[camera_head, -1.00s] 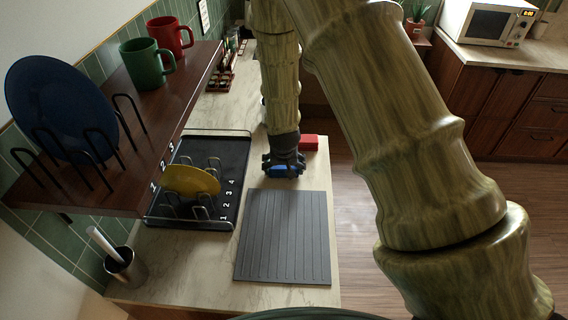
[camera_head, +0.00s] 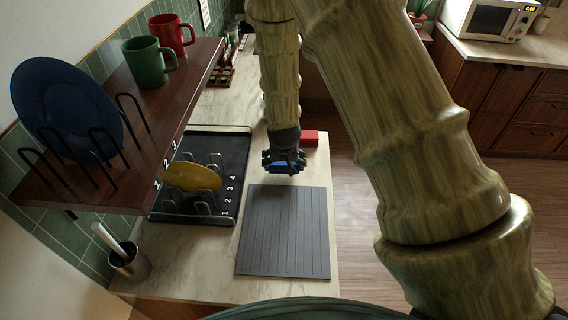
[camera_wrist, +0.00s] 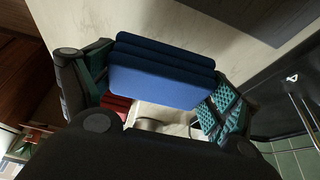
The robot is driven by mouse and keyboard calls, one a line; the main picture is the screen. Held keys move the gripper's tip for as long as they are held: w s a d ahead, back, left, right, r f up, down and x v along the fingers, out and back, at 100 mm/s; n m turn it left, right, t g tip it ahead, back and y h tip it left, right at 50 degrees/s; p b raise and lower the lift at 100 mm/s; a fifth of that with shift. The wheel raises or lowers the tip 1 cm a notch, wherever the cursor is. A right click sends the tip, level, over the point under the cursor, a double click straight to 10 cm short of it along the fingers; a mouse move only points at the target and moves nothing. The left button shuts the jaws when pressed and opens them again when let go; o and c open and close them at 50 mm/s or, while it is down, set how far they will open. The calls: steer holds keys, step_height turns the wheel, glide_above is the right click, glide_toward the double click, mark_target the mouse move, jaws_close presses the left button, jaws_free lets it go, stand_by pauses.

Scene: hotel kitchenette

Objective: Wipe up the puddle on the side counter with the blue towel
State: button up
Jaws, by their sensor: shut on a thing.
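My gripper (camera_head: 284,164) points down over the counter, just beyond the far edge of the grey ribbed mat. It is shut on the blue towel (camera_wrist: 160,76). In the wrist view the towel is folded in layers and sits between the two finger pads. In the head view only a small blue part of the towel (camera_head: 281,169) shows under my gripper. The side counter (camera_head: 191,262) has a pale marbled top. I cannot make out a puddle in these frames. Whether the towel touches the counter is not clear.
The grey ribbed mat (camera_head: 285,232) lies in front of my gripper. A black tray (camera_head: 237,145) with a rack and yellow plate (camera_head: 193,177) is at left. A red block (camera_head: 309,137) lies beyond at right. A shelf (camera_head: 134,113) with mugs and a blue plate overhangs the left side.

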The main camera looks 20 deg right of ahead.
steer(key=shift+r+p, duration=1.05)
steer(key=shift+r, duration=0.95)
steer(key=shift+r, duration=0.1)
steer(key=shift+r+p, duration=0.95)
steer(key=shift+r, duration=0.4)
